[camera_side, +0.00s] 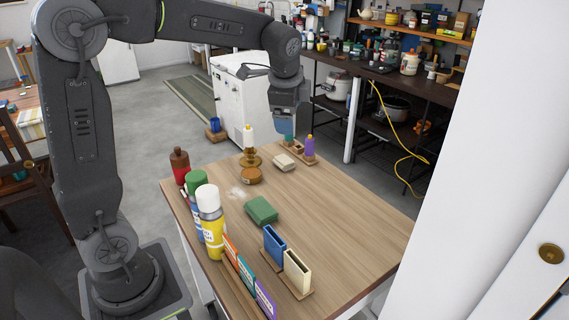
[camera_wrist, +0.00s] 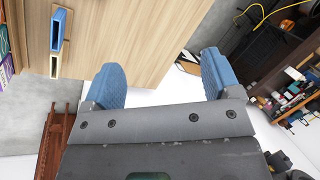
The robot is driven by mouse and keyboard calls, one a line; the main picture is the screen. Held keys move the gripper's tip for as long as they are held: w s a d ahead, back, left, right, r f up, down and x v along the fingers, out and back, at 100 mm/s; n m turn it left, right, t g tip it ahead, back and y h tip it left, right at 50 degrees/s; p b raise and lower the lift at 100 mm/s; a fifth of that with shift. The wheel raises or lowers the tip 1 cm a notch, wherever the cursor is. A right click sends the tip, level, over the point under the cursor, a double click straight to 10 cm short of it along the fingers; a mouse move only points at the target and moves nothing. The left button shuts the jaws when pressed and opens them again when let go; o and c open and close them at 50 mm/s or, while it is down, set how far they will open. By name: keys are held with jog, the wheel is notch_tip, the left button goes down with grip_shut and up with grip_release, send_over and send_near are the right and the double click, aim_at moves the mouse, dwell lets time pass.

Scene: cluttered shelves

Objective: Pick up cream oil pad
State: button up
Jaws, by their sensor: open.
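A small cream pad (camera_side: 284,161), which looks like the cream oil pad, lies flat on the far part of the wooden table in the side view. A green pad (camera_side: 261,210) of similar shape lies nearer the table's middle. My gripper (camera_side: 289,134) is above the far end of the table, apart from the cream pad. In the wrist view its two blue fingers (camera_wrist: 161,62) are spread with nothing between them. The cream pad does not show in the wrist view.
Upright blue (camera_side: 275,246) and cream (camera_side: 297,271) slotted holders stand at the table's near end. Several bottles, including a yellow one (camera_side: 211,225), line the left edge. A purple bottle (camera_side: 309,147) and a white-topped bottle (camera_side: 248,138) stand near the gripper. The table's right side is clear.

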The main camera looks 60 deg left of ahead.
jog(key=w+a+f+m+g, duration=0.1)
jog(key=w+a+f+m, duration=0.25)
jog(key=w+a, duration=0.2)
jog(key=m+g+y, duration=0.2)
jog(key=m, duration=0.3)
send_near(286, 160)
jog(key=a+f, duration=0.2)
jog(key=shift+s+a+f, duration=0.2)
jog(key=shift+a+f, duration=0.1)
jog(key=shift+f, duration=0.05)
jog(key=shift+d+f+x, duration=0.1)
jog(key=shift+d+x, duration=0.1)
jog(key=shift+x, duration=0.75)
jog(key=shift+d+f+x, duration=0.1)
jog(key=shift+d+x, duration=0.05)
jog(key=shift+x, duration=0.85)
jog(key=shift+d+f+x, duration=0.1)
jog(key=shift+d+x, duration=0.1)
jog(key=shift+x, duration=0.75)
jog(key=shift+w, duration=0.15)
jog(key=shift+r, duration=0.1)
jog(key=c, duration=1)
